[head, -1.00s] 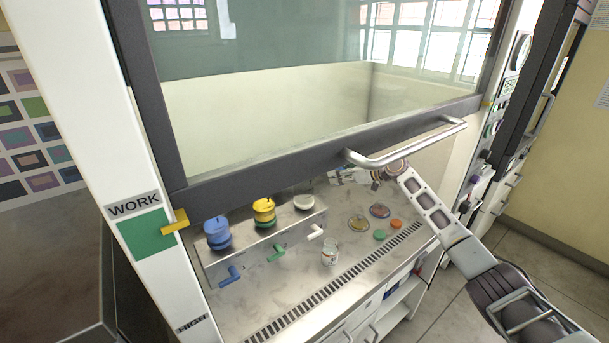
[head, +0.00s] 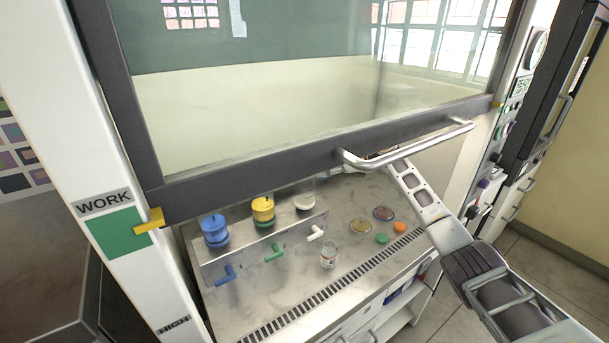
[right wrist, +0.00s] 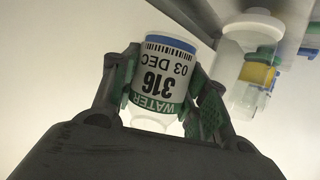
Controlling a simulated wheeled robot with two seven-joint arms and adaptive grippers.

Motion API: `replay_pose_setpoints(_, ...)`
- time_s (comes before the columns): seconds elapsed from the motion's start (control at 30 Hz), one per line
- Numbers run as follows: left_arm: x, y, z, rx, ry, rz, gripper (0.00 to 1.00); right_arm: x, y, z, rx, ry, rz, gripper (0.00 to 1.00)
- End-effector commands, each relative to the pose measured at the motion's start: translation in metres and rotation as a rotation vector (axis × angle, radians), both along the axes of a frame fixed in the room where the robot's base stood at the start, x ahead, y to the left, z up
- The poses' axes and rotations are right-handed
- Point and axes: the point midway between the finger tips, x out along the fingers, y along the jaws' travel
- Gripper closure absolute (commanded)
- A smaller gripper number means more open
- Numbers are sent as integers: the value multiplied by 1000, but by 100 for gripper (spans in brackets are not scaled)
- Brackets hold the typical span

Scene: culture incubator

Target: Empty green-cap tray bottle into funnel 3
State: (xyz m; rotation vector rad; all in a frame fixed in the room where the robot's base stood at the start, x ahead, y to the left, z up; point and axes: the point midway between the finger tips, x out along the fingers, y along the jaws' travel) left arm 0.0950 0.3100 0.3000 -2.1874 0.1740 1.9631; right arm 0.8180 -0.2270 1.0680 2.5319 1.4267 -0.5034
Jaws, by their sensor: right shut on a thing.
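The white-topped funnel (head: 304,202) stands at the right of a row with a yellow funnel (head: 263,210) and a blue one (head: 215,230). The white one also shows in the wrist view (right wrist: 252,28), right of the bottle, apart from it.
The sash handle (head: 400,152) and dark lower frame (head: 290,168) hang over the arm. A glass beaker (head: 328,257), two round dishes (head: 360,226), a green cap (head: 381,238) and an orange cap (head: 399,227) lie on the bench. Coloured taps (head: 275,252) project before the funnels.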

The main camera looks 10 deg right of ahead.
Motion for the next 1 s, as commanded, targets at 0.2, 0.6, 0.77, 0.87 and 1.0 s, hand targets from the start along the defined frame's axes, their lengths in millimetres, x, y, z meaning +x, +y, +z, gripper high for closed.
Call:
replay_pose_setpoints(0.2,0,-4,8,-5,1,1,60,-2,1,4,-32,-27,0,82)
replay_pose_setpoints(0.6,-13,-33,39,-34,17,2,60,-9,9,22,-175,-148,0,82)
replay_pose_setpoints(0.77,-22,-50,59,-52,28,3,60,-12,13,40,-237,-200,2,82)
replay_pose_setpoints(0.87,-23,-58,69,-61,29,3,60,-14,15,49,-274,-233,3,82)
replay_pose_setpoints(1.0,-22,-56,81,-59,27,3,60,-17,19,55,-328,-275,2,82)
